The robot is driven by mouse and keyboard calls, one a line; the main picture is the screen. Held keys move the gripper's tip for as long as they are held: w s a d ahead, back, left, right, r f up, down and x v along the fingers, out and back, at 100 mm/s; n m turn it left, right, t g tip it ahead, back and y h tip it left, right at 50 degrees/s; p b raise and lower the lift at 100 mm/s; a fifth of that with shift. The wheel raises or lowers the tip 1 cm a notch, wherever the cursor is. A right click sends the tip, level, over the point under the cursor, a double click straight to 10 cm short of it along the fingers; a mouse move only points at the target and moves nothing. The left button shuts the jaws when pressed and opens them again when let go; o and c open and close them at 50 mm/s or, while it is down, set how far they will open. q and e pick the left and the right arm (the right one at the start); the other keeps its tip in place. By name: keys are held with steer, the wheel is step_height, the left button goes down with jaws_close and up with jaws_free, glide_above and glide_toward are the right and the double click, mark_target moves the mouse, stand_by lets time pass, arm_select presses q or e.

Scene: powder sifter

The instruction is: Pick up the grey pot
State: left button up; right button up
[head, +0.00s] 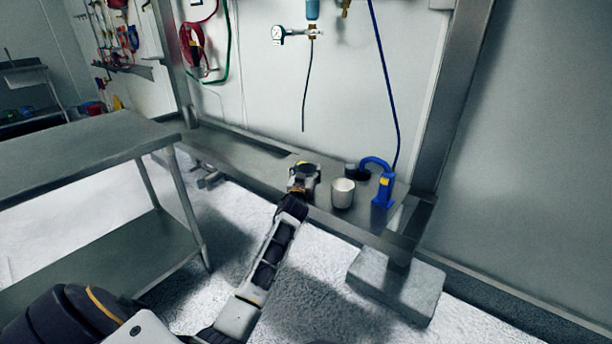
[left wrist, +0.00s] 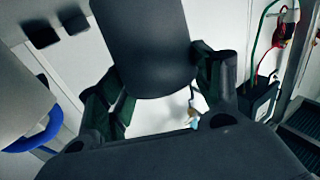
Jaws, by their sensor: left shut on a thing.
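The grey pot (left wrist: 145,45) is a dark grey cylinder in the left wrist view, standing between the two fingers of my left gripper (left wrist: 157,75). The fingers press on its sides, and its far end is cut off by the frame's top edge. In the head view my left gripper (head: 302,180) is over the metal shelf and largely hides the pot. I cannot tell whether the pot touches the shelf. My right gripper is not in view.
A white cup (head: 342,194) stands on the shelf (head: 240,160) just right of my left gripper. A blue tool (head: 383,186) with a hose stands farther right. A steel table (head: 80,150) is on the left.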

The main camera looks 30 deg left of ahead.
arm_select(q)
step_height(320, 180, up, 2)
steer(key=shift+r+p, duration=0.1)
steer(key=shift+p, duration=0.2)
steer(key=shift+r+p, duration=1)
steer(key=shift+r, duration=1.95)
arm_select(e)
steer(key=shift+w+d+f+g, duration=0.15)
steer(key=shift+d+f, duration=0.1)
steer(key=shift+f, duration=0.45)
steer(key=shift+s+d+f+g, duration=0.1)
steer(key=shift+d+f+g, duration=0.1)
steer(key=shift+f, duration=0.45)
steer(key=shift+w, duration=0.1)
arm_select(q)
steer(key=shift+r, duration=0.15)
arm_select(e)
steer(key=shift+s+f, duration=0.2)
